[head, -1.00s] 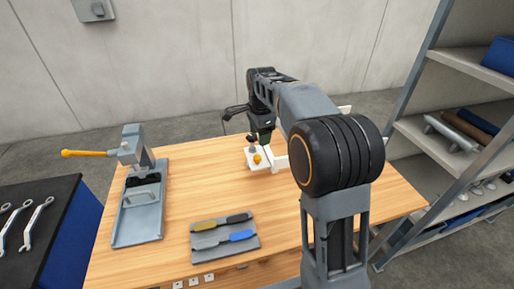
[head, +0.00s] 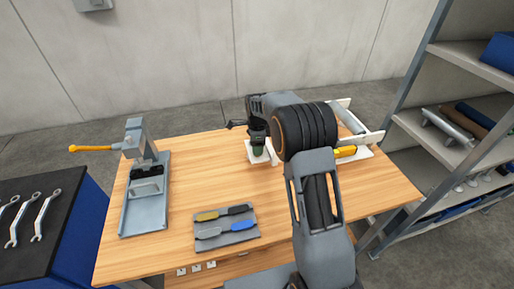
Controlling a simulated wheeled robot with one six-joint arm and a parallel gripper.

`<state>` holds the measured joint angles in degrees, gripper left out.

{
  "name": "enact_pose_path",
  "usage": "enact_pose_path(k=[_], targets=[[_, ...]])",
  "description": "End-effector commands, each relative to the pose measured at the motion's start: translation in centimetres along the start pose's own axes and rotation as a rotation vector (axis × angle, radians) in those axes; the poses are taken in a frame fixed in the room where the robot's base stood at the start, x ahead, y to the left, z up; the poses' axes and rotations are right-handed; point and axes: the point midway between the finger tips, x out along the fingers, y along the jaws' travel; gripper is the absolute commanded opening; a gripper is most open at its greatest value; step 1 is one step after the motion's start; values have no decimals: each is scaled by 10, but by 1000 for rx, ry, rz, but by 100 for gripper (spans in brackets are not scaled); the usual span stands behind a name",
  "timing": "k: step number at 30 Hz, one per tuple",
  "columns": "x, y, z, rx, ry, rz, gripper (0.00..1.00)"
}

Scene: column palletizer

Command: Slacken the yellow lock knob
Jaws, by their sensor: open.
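A small white fixture plate (head: 253,157) lies at the back middle of the wooden bench. My gripper (head: 259,150) is low over this plate, pointing down. It is small and dark here, so its fingers are hard to make out, but it is open. The yellow lock knob, seen on the plate a second ago, does not show now; my gripper and wrist cover that spot. I cannot tell whether the fingers touch it.
A white frame with a grey cylinder and a yellow part (head: 345,151) sits right of my arm. A grey press with an orange-yellow lever (head: 90,148) stands at left. A grey mat (head: 226,242) holds screwdriver-like tools in front. The bench's left-middle is clear.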

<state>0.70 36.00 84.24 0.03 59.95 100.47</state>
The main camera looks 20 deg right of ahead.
Motion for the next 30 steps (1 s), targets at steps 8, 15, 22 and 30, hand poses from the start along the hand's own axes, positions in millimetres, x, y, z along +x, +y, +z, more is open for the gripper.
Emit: enact_pose_path(k=[8,15,22,30], targets=[[20,0,0,-1,0,0,59],[23,0,0,-1,0,-1,59],[22,0,0,-1,0,-1,46],[22,0,0,-1,0,-1,20]])
